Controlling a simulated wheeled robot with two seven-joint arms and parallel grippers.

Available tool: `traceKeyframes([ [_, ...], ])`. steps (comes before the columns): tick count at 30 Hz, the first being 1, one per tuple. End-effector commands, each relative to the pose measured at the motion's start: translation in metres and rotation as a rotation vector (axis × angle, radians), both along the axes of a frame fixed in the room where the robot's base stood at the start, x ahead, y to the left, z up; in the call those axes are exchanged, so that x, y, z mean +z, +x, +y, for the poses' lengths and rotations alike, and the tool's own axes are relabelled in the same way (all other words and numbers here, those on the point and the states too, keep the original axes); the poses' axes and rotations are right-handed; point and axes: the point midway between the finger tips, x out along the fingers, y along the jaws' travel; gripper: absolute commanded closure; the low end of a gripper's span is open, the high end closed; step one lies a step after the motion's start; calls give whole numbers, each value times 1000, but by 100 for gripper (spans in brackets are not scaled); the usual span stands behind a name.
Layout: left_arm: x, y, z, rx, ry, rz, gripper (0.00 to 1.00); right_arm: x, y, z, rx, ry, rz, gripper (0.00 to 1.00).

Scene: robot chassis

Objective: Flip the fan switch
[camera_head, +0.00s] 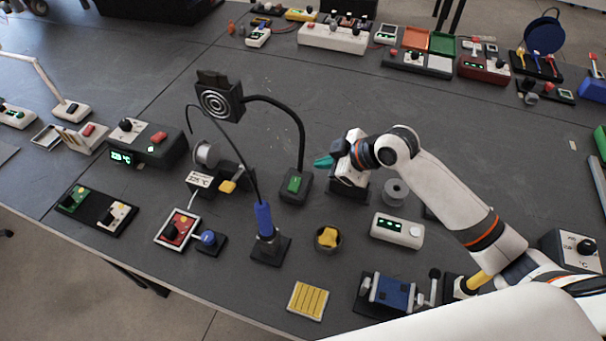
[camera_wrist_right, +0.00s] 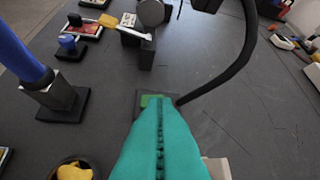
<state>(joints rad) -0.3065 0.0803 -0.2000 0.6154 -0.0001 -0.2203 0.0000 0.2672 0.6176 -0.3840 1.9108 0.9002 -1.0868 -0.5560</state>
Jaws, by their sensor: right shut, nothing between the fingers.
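The fan (camera_head: 220,100) has a square black head with white rings, on a curved black gooseneck above the table. Its black base (camera_head: 296,197) carries a green switch (camera_head: 294,183). In the right wrist view the green switch (camera_wrist_right: 149,101) shows just beyond the fingertips, and the base is partly hidden by them. My right gripper (camera_head: 323,161) has teal fingers pressed together and empty. They are above and to the right of the switch in the head view. I cannot tell the exact gap, but no contact is visible. My left gripper is not in view.
The gooseneck (camera_wrist_right: 243,55) rises close to the right fingers. A soldering-type stand with a blue handle (camera_head: 264,219) is left of the fan base. A bowl with a yellow object (camera_head: 328,238) and a white box with a green display (camera_head: 397,230) are nearer the front.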

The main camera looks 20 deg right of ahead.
Motion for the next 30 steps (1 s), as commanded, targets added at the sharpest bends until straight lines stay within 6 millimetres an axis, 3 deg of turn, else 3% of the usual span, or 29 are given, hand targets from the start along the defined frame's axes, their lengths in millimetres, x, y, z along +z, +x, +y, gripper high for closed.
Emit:
traceKeyframes([
  [13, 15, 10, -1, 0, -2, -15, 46, -59, 45, 46, 1, 2, 4, 100],
  [21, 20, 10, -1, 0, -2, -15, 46, -93, 51, 41, 0, 1, 3, 100],
  [30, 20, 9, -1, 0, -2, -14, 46, -100, 52, 40, 1, 0, 1, 100],
])
